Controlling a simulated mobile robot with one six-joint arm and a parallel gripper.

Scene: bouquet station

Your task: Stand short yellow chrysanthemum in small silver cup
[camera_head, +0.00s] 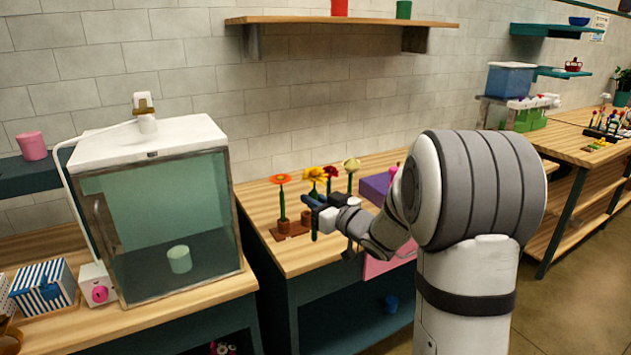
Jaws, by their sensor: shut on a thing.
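My gripper (312,203) is over the middle wooden counter, with its fingers shut on the green stem of a yellow flower. The yellow chrysanthemum (316,174) stands roughly upright, its head above the fingers and its stem end showing below them. I cannot tell whether the stem end touches anything. An orange flower (281,180) stands in a brown block (290,230) just left of my gripper. A red flower (331,173) and a cream flower (351,164) stand behind it. I cannot make out a small silver cup; my arm hides part of the counter.
A glass-fronted cabinet (120,195) on the left counter holds a pale green cup (179,259). A purple box (375,187) lies behind my arm. A wooden shelf (340,20) hangs above. The counter (262,208) has some clear wood at its left.

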